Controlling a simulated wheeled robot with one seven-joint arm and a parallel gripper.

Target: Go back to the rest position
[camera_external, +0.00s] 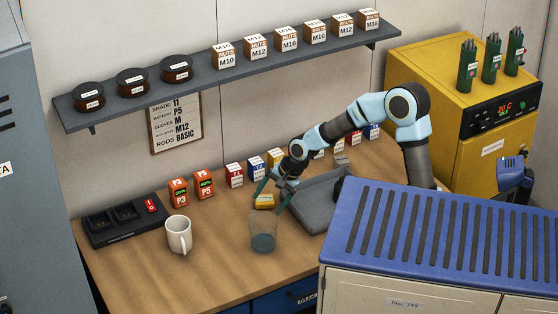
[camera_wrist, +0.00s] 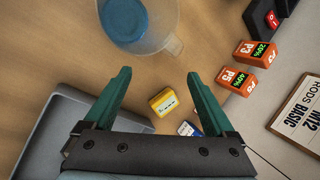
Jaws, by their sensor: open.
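My gripper (camera_external: 270,190) is over the workbench, left of the grey tray. In the wrist view its two green fingers (camera_wrist: 160,75) are spread wide with nothing between the tips. A small yellow box (camera_external: 264,201) stands just below the gripper in the external view. In the wrist view the yellow box (camera_wrist: 163,103) shows between the fingers, beyond them, and looks apart from both. A clear container with blue contents (camera_external: 263,238) stands in front of the gripper. It also shows in the wrist view (camera_wrist: 128,22), ahead of the fingertips.
The grey tray (camera_external: 312,215) lies beside my gripper. A white mug (camera_external: 179,235), orange batteries (camera_external: 204,184) and a black charger (camera_external: 122,221) stand left. Several small boxes (camera_external: 235,174) line the wall under a shelf (camera_external: 215,79). A blue-topped cabinet (camera_external: 440,235) fills the front right.

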